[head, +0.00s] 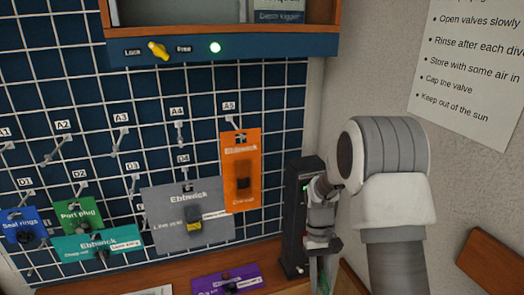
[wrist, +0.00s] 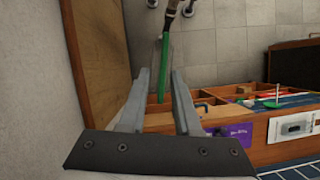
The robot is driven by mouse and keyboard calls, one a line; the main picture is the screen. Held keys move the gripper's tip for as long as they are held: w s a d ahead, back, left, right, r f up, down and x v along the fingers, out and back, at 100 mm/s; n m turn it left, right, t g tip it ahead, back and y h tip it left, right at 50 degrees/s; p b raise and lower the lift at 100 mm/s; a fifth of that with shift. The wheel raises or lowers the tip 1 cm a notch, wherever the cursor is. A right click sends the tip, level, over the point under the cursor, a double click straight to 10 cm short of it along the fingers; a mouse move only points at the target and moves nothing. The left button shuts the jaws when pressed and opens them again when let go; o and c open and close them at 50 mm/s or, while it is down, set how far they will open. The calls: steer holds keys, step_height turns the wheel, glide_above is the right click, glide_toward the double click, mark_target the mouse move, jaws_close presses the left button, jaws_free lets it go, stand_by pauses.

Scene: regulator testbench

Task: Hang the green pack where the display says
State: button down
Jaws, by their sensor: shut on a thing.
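My gripper (wrist: 160,74) is shut on a thin green pack (wrist: 164,62), seen edge-on between the fingers in the wrist view. In the head view, my gripper is at the right of the grid board, and only a green sliver of the pack shows below it. The grid board (head: 94,80) has hooks with labels such as A2 (head: 62,125), A3, A4, A5 (head: 228,106), D2 and D3. Hooks A3, A4 and D3 look bare. No display naming a hook can be read in these views.
An orange pack (head: 241,190) hangs at A5 and a grey pack (head: 170,225) at D4. A green Port plug pack (head: 78,213), a blue pack (head: 20,222) and a teal pack (head: 85,246) hang at lower left. A purple pack (head: 225,281) is lower. A shelf with a yellow switch (head: 158,50) overhangs.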

steer(key=shift+w+a+m+y, duration=0.15)
steer(key=shift+a+m+y, duration=0.25)
steer(key=shift+m, duration=0.3)
steer(key=shift+d+n+h, duration=0.3)
steer(key=shift+n, duration=0.3)
steer(key=d+n+t+h, duration=0.1)
steer(key=n+t, duration=0.1)
steer(key=n, duration=0.5)
steer(key=d+n+t+h, duration=0.1)
steer(key=n+t, duration=0.1)
steer(key=n, duration=0.4)
steer(key=d+n+t+h, duration=0.2)
steer(key=n, duration=0.5)
steer(key=shift+s+r+n, duration=0.2)
steer(key=shift+s+n, duration=0.05)
steer(key=shift+n, duration=0.05)
steer(key=shift+w, duration=0.1)
